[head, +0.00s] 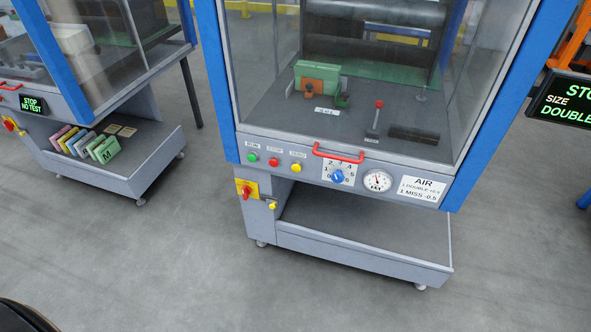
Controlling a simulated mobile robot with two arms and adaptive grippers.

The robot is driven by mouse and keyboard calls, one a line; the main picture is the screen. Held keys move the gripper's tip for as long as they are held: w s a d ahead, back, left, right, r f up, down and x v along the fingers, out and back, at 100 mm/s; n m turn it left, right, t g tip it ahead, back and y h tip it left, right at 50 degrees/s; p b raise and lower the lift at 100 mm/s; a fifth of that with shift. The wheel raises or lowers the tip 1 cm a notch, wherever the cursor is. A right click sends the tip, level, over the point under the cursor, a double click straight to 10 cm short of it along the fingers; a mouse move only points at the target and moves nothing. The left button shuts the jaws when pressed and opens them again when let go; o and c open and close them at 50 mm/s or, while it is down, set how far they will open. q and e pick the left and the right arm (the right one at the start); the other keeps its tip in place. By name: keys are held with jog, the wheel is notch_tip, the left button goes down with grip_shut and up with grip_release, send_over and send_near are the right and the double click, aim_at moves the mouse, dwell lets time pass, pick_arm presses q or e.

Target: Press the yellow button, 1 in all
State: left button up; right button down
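The yellow button (295,168) sits on the grey front panel of the middle machine, at the right end of a row of three buttons. The red button (273,162) is to its left, and the green button (252,158) is at the far left of the row. A small label plate is above each button. A blue dial (338,176) on a white numbered plate is to the right of the yellow button. Neither of my grippers shows in the head view.
A red handle (338,153) sticks out above the dial. A pressure gauge (377,181) and an AIR sign (422,189) are further right. A red switch on a yellow plate (247,190) is below the buttons. The grey floor (200,260) in front is clear.

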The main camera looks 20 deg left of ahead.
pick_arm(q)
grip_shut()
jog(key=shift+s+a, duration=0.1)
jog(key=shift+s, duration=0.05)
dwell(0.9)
